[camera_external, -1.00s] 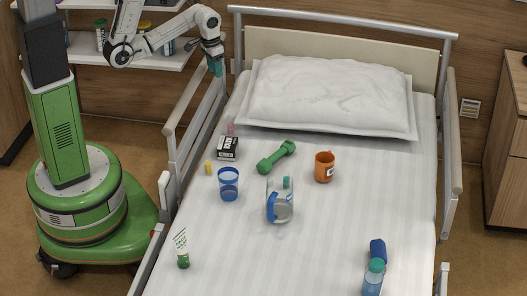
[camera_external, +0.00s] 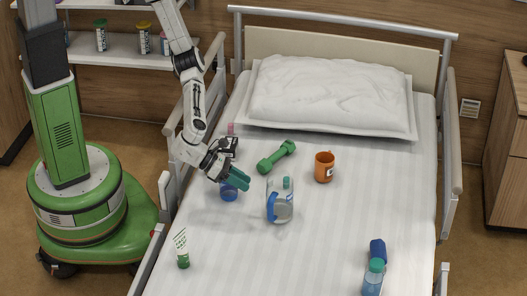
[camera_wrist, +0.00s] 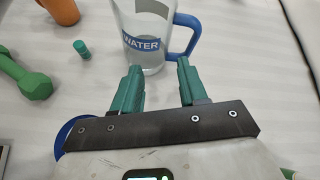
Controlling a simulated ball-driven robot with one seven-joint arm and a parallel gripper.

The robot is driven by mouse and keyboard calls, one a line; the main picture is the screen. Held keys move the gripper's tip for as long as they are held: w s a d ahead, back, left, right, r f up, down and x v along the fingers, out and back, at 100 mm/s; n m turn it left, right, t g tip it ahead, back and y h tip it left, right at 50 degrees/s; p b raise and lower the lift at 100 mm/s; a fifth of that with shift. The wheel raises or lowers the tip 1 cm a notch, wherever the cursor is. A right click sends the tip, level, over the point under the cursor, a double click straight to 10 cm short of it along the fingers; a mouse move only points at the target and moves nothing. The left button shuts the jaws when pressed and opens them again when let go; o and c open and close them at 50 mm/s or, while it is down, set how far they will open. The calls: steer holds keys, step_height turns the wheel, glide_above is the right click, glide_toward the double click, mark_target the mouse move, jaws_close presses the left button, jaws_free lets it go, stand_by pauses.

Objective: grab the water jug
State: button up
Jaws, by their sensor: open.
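The water jug (camera_external: 279,201) is clear with a blue handle and stands upright near the middle of the bed. In the wrist view the jug (camera_wrist: 143,44) shows a blue "WATER" label, its handle to the right and its top cut off. My gripper (camera_external: 240,179) is left of the jug, over the blue cup (camera_external: 229,193). In the wrist view my gripper (camera_wrist: 159,72) has its two green fingers apart, pointing at the jug's lower part. Nothing shows between the fingers, and the jug is beyond their tips.
A green dumbbell (camera_external: 277,157) and an orange mug (camera_external: 324,167) lie behind the jug. A small teal cylinder (camera_wrist: 82,49) is left of it in the wrist view. A dark box (camera_external: 229,146) is near my wrist. The sheet right of the jug is clear.

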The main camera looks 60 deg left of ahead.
mark_target(277, 204)
steer(key=d+f+m+h+b, duration=0.1)
steer(key=d+b, duration=0.2)
steer(key=d+f+m+b, duration=0.2)
steer(key=b, duration=0.1)
steer(key=w+d+f+m+h+b, duration=0.1)
steer(key=d+f+m+b, duration=0.1)
steer(key=d+b, duration=0.1)
steer(key=shift+w+d+g+h+b, duration=0.1)
steer(key=shift+d+g+h+b, duration=0.2)
steer(key=shift+b, duration=0.15)
steer(key=shift+w+d+f+b, duration=0.25)
steer(key=shift+w+d+b, duration=0.15)
steer(key=shift+d+b, duration=0.25)
steer(key=shift+w+d+b, duration=0.25)
steer(key=shift+b, duration=0.2)
steer(key=shift+r, duration=0.1)
steer(key=shift+c, duration=0.4)
jaws_close()
